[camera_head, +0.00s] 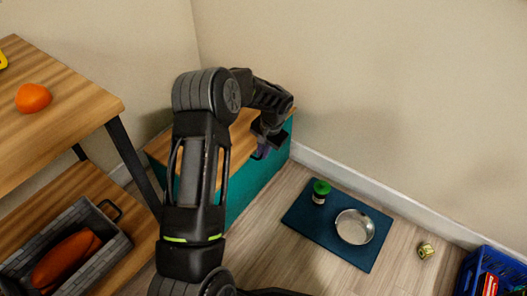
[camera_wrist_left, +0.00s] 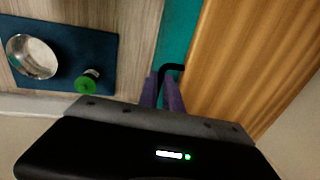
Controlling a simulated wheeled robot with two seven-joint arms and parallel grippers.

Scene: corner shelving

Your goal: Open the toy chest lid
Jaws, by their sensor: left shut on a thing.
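The toy chest (camera_head: 259,178) is a teal box with a wooden lid (camera_head: 240,135), standing against the wall corner; the lid looks down on the box. In the left wrist view the wooden lid (camera_wrist_left: 250,60) fills the right side, with the teal front (camera_wrist_left: 178,35) beside it. A black handle (camera_wrist_left: 170,68) sticks out at the lid's edge. My left gripper (camera_head: 262,151) is at the chest's front edge, and in the left wrist view its purple fingers (camera_wrist_left: 163,92) are shut on the handle. My left arm hides part of the chest. My right gripper is not in view.
A blue mat (camera_head: 305,226) on the floor holds a metal bowl (camera_head: 354,227) and a green-capped jar (camera_head: 320,191). A small can (camera_head: 425,250) and a blue crate (camera_head: 489,262) are at the right. A wooden shelf (camera_head: 75,101) with a grey bin (camera_head: 112,250) stands at the left.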

